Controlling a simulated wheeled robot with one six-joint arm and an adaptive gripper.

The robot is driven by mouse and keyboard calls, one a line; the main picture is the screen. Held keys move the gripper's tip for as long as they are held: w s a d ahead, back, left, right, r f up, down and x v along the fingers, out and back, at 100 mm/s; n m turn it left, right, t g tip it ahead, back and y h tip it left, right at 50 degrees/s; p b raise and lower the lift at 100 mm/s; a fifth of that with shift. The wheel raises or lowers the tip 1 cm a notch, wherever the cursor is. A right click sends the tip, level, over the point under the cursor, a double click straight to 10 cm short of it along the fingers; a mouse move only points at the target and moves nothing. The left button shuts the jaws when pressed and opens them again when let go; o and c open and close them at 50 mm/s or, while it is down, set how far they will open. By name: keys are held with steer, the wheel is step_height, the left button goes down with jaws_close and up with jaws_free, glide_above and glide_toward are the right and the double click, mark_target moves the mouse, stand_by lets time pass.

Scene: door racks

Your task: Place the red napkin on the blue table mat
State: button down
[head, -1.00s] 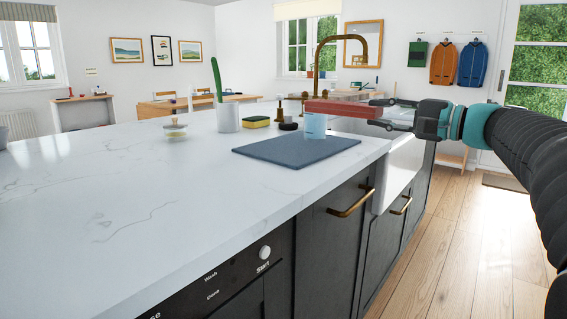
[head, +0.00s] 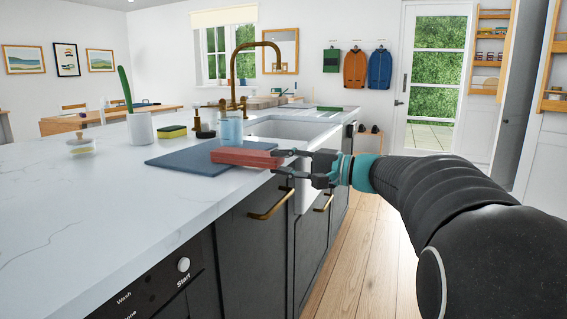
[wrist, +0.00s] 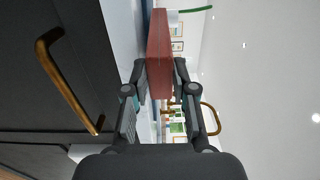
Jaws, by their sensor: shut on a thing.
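The red napkin (head: 246,157) is a flat, folded, oblong block. My gripper (head: 284,160) is shut on its right end, and the napkin juts out to the left. In the wrist view the napkin (wrist: 159,40) stands between the fingers of my gripper (wrist: 160,78). A slate-blue mat (head: 180,160) lies flat on the white counter, and the napkin overlaps its right part in the head view. I cannot tell whether the napkin touches the mat or hovers in front of it, nor whether this is the table mat named.
A light blue cup (head: 231,130), a sponge (head: 172,131) and a cactus pot (head: 141,128) stand behind the mat. The sink (head: 285,130) with a brass tap is beyond. Brass handles (head: 270,204) jut from the dark cabinets. A wooden table (head: 70,122) is at the back left.

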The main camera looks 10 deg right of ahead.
steer(key=shift+f+b, duration=0.2)
steer(key=shift+b, duration=0.1)
steer(key=c, duration=0.9)
jaws_free()
steer(key=shift+c, duration=0.2)
steer(key=shift+r, duration=0.15)
steer(key=shift+r+p, duration=0.25)
steer(key=shift+p, duration=0.2)
steer(key=b+v, duration=0.1)
steer(key=v, duration=1.1)
steer(key=shift+f, duration=0.2)
